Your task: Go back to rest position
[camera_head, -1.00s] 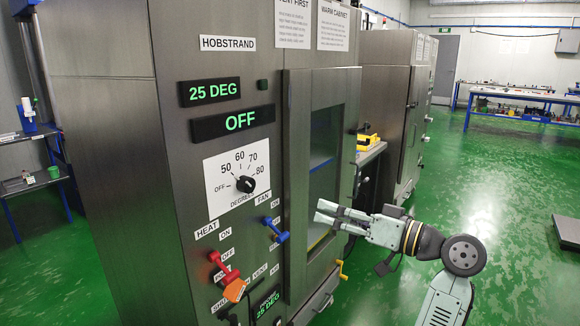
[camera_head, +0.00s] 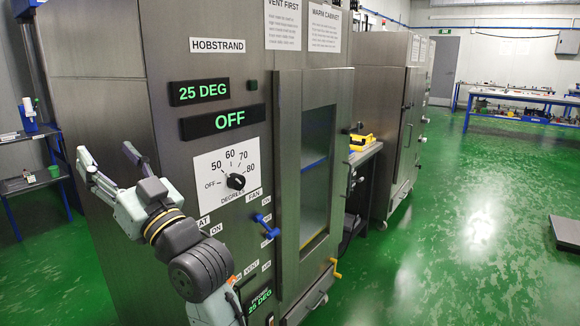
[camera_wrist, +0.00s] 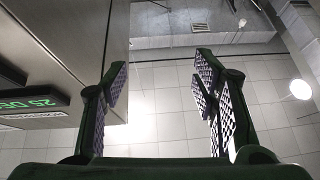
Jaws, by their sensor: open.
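My gripper (camera_head: 108,168) is raised at the left of the head view, in front of the cabinet's left part, with its fingers spread and nothing between them. In the wrist view my gripper (camera_wrist: 160,85) also shows open and empty, with the ceiling tiles beyond. The steel Hobstrand cabinet (camera_head: 100,100) stands close in front. Its displays read 25 DEG (camera_head: 200,91) and OFF (camera_head: 223,123). The black degrees dial (camera_head: 236,181) and the blue fan lever (camera_head: 265,226) are in view. My arm hides the heat lever area.
A second steel cabinet (camera_head: 385,110) stands behind. Open green floor (camera_head: 450,240) lies to the right. Blue-framed benches (camera_head: 520,100) are at the far back.

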